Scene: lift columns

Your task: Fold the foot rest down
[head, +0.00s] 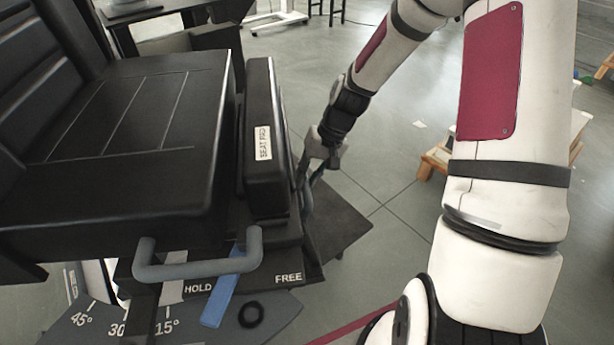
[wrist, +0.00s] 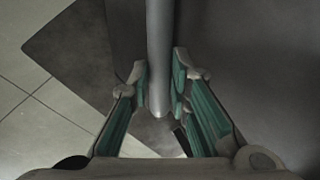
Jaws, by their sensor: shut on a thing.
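The foot rest (head: 266,135) is a thick black padded panel in the head view. It stands close against the front of the black chair seat (head: 130,130), with a small white label (head: 262,143) on its narrow face. My gripper (head: 309,185) is at the right side of the panel, low down, its fingertips partly hidden. In the wrist view my gripper (wrist: 160,95) has its green-padded fingers on both sides of a grey round bar (wrist: 159,45) and is shut on it. How the bar joins the panel is not clear.
A grey loop handle (head: 200,268) and a blue lever (head: 231,285) sit at the near side, by the HOLD and FREE marks and an angle scale (head: 100,325). A dark base plate (head: 340,220) lies under my gripper. Open tiled floor (head: 400,195) is to the right.

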